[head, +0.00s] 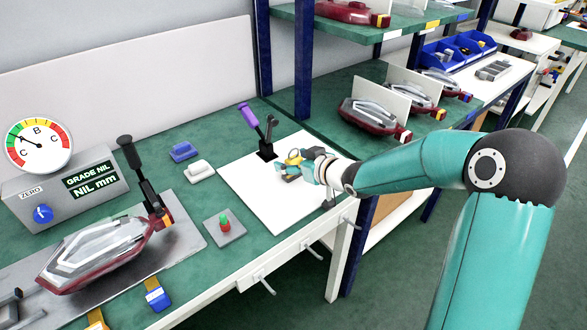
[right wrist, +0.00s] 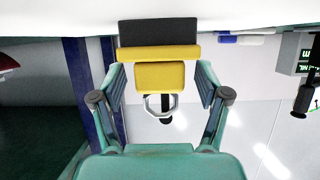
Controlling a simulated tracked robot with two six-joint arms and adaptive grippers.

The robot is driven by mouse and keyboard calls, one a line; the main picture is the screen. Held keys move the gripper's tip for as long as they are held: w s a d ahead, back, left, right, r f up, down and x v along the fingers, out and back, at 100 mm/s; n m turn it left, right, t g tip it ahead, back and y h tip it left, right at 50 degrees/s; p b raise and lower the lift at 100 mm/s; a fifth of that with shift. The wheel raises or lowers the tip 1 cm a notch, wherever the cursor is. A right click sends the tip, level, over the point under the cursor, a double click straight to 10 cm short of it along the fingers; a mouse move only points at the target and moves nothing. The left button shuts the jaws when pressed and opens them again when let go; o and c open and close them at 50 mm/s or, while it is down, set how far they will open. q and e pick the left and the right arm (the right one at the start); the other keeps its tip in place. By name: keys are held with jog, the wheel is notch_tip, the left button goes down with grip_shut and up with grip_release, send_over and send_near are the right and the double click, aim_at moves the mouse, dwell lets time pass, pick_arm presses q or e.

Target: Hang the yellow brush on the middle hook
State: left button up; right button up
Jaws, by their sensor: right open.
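The yellow brush (head: 293,158) is over the white sheet on the bench, at the tip of my right arm. In the right wrist view the brush (right wrist: 160,75) shows a yellow body, a dark bristle block and a ring at its near end. My right gripper (right wrist: 160,82) is open, with one finger on each side of the yellow body and small gaps visible. In the head view my right gripper (head: 308,166) partly covers the brush. Metal hooks stick out along the bench's front edge; the middle hook (head: 314,252) looks empty. My left gripper is not in view.
A purple-handled tool (head: 250,115) stands close behind the brush. A red and green button box (head: 225,226) and a tail lamp (head: 95,255) in a fixture are to the left. Shelves with more lamps (head: 370,118) stand at the right. The white sheet (head: 262,205) has bare room.

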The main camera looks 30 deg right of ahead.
jog(key=c, duration=1.4)
jog(key=shift+o, duration=0.2)
jog(key=shift+r, duration=0.15)
jog(key=shift+w+r, duration=0.1)
jog(key=shift+r, duration=0.4)
notch_tip(320, 180, up, 19)
jog(key=p, duration=1.1)
jog(key=shift+p, duration=0.35)
jog(key=shift+f, duration=0.15)
